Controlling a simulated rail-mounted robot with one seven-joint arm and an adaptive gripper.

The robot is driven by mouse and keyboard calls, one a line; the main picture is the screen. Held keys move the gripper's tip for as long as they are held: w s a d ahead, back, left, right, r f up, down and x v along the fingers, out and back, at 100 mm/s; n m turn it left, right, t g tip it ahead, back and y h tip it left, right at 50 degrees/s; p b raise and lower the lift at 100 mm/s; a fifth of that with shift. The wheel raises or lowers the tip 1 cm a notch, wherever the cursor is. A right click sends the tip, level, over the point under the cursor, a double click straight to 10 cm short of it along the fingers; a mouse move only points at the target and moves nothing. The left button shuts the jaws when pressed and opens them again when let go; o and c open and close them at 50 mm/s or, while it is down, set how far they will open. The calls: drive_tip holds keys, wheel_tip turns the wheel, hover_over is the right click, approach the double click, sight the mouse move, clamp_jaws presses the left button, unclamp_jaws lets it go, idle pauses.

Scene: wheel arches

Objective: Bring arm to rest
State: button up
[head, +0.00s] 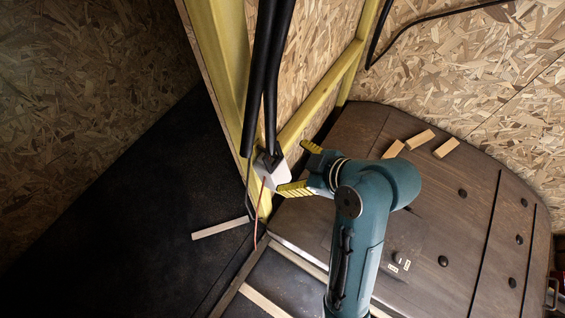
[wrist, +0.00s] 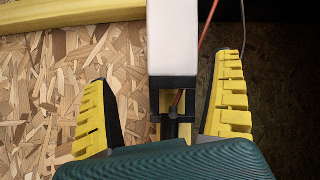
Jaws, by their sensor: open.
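My gripper (head: 298,169) is at the end of my teal arm, with its two yellow ridged fingers spread apart. In the wrist view the fingers (wrist: 165,105) stand left and right of a white block with a black clamp-like end (wrist: 173,40), with gaps on both sides. In the head view this white block (head: 270,172) sits at the yellow post, just left of the fingers. I see nothing held.
Thick black cables (head: 262,80) hang down to the white block. A yellow frame (head: 322,95) and chipboard wall stand behind. Small wood blocks (head: 420,140) lie on the dark wheel arch (head: 440,220) at right. A wooden strip (head: 220,228) lies on the dark floor.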

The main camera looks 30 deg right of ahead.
sight(216, 18)
drive_tip(key=v, duration=0.5)
drive_tip(key=shift+s+r, duration=0.15)
drive_tip(key=w+a+r+m+t+p, duration=0.1)
drive_tip(key=w+r+t, duration=0.1)
drive_tip(key=r, duration=0.3)
drive_tip(key=w+a+r+m+t+h+p, duration=0.1)
drive_tip(key=w+r, duration=0.2)
drive_tip(key=r, duration=0.2)
drive_tip(key=w+a+r+m+t+h+p, duration=0.1)
drive_tip(key=w+a+r+t+p, duration=0.1)
drive_tip(key=r, duration=0.3)
drive_tip(key=shift+w+a+r+t, duration=0.15)
drive_tip(key=shift+w+r+t, duration=0.15)
drive_tip(key=shift+w, duration=0.1)
drive_tip(key=a+r+m+t, duration=0.1)
drive_tip(key=r, duration=0.3)
drive_tip(key=a+r+m+t+p, duration=0.1)
drive_tip(key=a+r+t, duration=0.1)
drive_tip(key=r, duration=0.2)
drive_tip(key=a+r+t+h+p, duration=0.1)
drive_tip(key=r, duration=0.3)
drive_tip(key=shift+s+a+r+m+t, duration=0.2)
drive_tip(key=shift+a+r+m+t, duration=0.1)
drive_tip(key=shift+m, duration=0.1)
drive_tip(key=s+a+r+m+t+h+p, duration=0.1)
drive_tip(key=s+a+r+m+t, duration=0.1)
drive_tip(key=r, duration=0.5)
drive_tip(key=shift+s+a+r+t, duration=0.4)
drive_tip(key=shift+s+t, duration=0.3)
drive_tip(key=shift+s, duration=0.1)
